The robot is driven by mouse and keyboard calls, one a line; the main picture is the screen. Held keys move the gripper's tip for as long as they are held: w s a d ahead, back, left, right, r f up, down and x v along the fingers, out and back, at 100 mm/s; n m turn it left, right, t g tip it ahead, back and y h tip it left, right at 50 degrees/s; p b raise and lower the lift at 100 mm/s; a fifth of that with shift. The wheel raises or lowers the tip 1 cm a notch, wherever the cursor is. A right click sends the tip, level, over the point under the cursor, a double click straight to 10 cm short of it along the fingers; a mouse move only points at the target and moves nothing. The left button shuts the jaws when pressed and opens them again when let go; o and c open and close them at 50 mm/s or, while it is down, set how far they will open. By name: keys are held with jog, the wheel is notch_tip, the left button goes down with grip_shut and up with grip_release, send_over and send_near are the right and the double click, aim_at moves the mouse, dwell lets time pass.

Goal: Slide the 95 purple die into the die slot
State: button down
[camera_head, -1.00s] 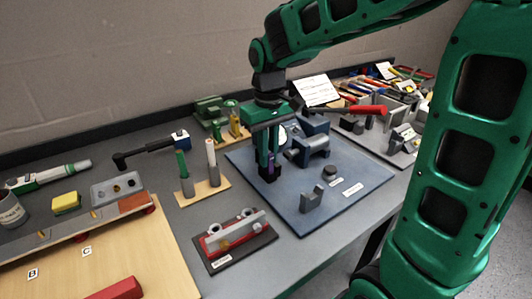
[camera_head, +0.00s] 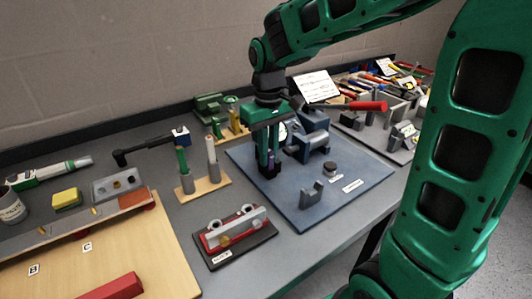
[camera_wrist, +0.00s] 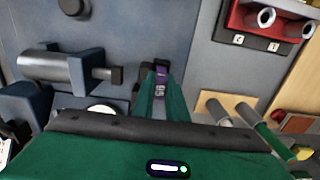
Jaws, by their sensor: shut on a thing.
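The purple die (camera_wrist: 161,77) shows between the fingertips of my gripper (camera_wrist: 160,88) in the wrist view, with pale markings on its face. In the head view my gripper (camera_head: 269,167) points down over the blue-grey board, shut on the purple die (camera_head: 271,157). A blue press (camera_head: 312,142) with a red handle (camera_head: 368,106) stands on the board to the right of my gripper. The press also shows in the wrist view (camera_wrist: 58,66), left of the die, with its ram pointing towards the die. The die slot is not clearly visible; dark parts surround the fingertips.
The board (camera_head: 335,205) also holds a grey bracket (camera_head: 311,194) and a dark round knob (camera_head: 330,168). A wooden stand (camera_head: 205,188) with two upright rods is left of my gripper. A red fixture (camera_head: 236,232) is in front.

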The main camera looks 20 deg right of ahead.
jog(key=shift+f, duration=0.1)
dwell(0.3)
jog(key=c, duration=1.7)
grip_release()
jog(key=shift+c, duration=0.3)
jog(key=c, duration=0.3)
jog(key=shift+r, duration=0.35)
grip_shut()
